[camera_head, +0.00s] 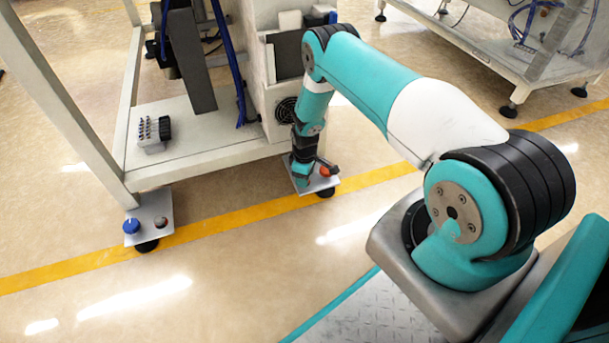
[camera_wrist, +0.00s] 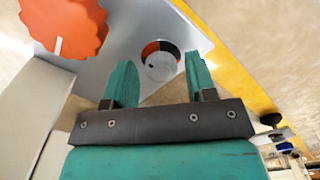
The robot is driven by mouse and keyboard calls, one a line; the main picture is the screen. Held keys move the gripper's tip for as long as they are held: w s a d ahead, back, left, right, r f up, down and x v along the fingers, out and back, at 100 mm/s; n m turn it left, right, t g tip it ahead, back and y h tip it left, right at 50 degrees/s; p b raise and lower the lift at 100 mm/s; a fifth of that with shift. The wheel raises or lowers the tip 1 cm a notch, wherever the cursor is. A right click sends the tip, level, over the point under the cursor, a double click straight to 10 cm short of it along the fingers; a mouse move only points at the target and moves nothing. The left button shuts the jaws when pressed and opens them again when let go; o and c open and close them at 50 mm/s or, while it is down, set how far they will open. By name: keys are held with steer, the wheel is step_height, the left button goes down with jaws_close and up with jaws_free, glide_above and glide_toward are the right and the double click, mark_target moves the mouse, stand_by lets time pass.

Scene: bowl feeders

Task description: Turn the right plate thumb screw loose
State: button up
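The right plate (camera_head: 318,186) is a small grey plate at the machine's foot, and it fills the top middle of the wrist view (camera_wrist: 125,20). Its thumb screw (camera_wrist: 160,66) is a small round silver head with a part black, part red-orange ring behind it. An orange lobed knob (camera_head: 325,171) with a white mark sits beside it, also at the wrist view's upper left (camera_wrist: 66,22). My gripper (camera_wrist: 160,72) is open, its two teal fingers on either side of the thumb screw with gaps visible. In the head view, my gripper hides the screw.
A left plate (camera_head: 151,211) carries a blue knob (camera_head: 131,226) and a dark round screw (camera_head: 160,222). The machine's frame leg (camera_head: 65,100) and base shelf (camera_head: 200,143) stand close by. The floor with a yellow stripe (camera_head: 235,217) is clear in front.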

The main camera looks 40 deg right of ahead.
steer(key=shift+o, duration=0.2)
step_height(320, 180, up, 12)
steer(key=p, duration=0.5)
steer(key=shift+p, duration=0.3)
